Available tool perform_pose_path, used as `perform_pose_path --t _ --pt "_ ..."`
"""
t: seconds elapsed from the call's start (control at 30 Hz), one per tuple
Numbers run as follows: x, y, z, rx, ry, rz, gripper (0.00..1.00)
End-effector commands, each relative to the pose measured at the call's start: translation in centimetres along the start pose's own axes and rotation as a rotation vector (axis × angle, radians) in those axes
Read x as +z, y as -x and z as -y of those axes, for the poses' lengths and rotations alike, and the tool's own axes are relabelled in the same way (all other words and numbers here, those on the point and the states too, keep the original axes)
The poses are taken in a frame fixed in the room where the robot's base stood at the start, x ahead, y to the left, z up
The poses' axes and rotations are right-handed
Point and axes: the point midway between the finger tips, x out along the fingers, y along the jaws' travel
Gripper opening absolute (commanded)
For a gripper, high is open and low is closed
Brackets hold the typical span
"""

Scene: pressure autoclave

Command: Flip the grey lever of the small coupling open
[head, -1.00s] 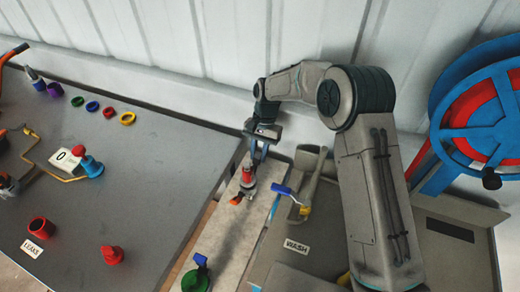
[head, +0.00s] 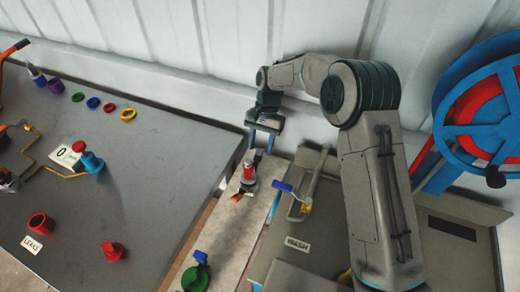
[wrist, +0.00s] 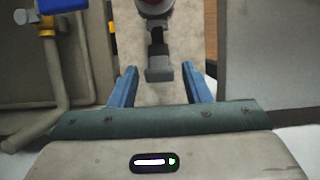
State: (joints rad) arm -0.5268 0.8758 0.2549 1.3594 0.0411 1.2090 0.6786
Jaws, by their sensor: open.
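The small coupling (head: 249,172) stands on the narrow pale strip, with a red body and a darker base. In the wrist view its rounded body (wrist: 155,8) is cut off by the top edge. Its grey lever (wrist: 159,72) points from the body toward my gripper and ends in a blocky tip. My gripper (head: 261,146) is open, just behind the coupling on its wall side. In the wrist view the blue fingers (wrist: 159,75) stand on either side of the lever tip, with gaps visible on both sides. Whether they are level with it in height is unclear.
A blue-handled valve on a pipe (head: 283,187) stands close right of the coupling, by the wash basin. An orange piece (head: 236,198) sits at its front. A green coupling (head: 196,275) is farther forward on the strip (head: 222,222). The corrugated wall is close behind my gripper.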

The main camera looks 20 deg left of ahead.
Motion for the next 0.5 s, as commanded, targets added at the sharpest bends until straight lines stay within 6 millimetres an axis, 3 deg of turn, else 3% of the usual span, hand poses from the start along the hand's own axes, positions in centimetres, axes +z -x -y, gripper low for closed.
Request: perform_pose_path --t 0.3,0.5 --pt "-0.2 4.7 0.0 -0.002 0.0 -0.004 0.44" --pt "-0.1 5.4 -0.1 -0.001 -0.001 -0.002 0.44"
